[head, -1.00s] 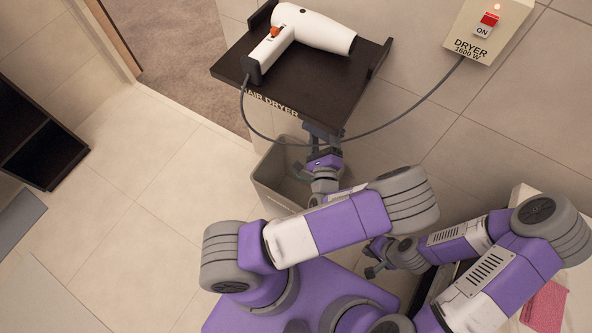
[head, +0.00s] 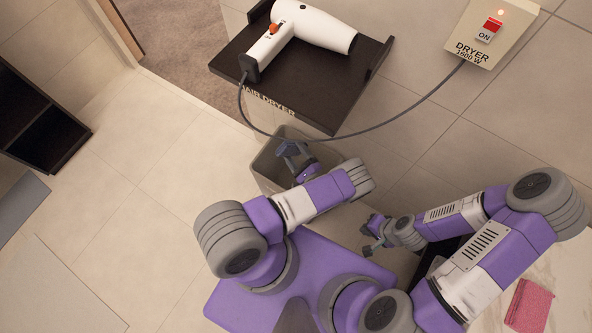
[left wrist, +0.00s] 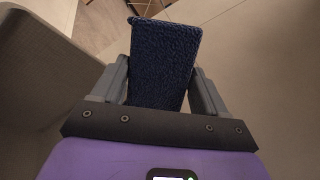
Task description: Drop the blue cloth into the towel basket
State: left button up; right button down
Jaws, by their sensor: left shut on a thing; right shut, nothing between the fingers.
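The blue cloth (left wrist: 165,55) is dark, textured and held between the fingers of my left gripper (left wrist: 161,75); it stretches away from them in the left wrist view. In the head view my left gripper (head: 289,150) is over or beside the grey towel basket (head: 266,164); I cannot tell its height relative to the rim. A brownish-grey wall at the left of the left wrist view looks like the basket (left wrist: 38,75). My right gripper (head: 372,240) is shut and empty, right of the basket.
A dark shelf (head: 315,85) with a white hair dryer (head: 300,32) juts out above the basket. Its cord (head: 400,118) loops to the wall dryer box (head: 490,35). A pink cloth (head: 528,306) lies on a pale surface at lower right.

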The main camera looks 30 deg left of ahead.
aim_at(293, 147)
pick_arm(q)
notch_tip(293, 147, down, 6)
jog(key=b, duration=0.5)
jog(key=shift+f, duration=0.15)
jog(key=o, duration=1)
jog(key=shift+o, duration=0.2)
jog(key=shift+r, duration=0.2)
notch_tip(293, 147, up, 10)
jog(key=p, duration=0.5)
jog(key=shift+f, duration=0.1)
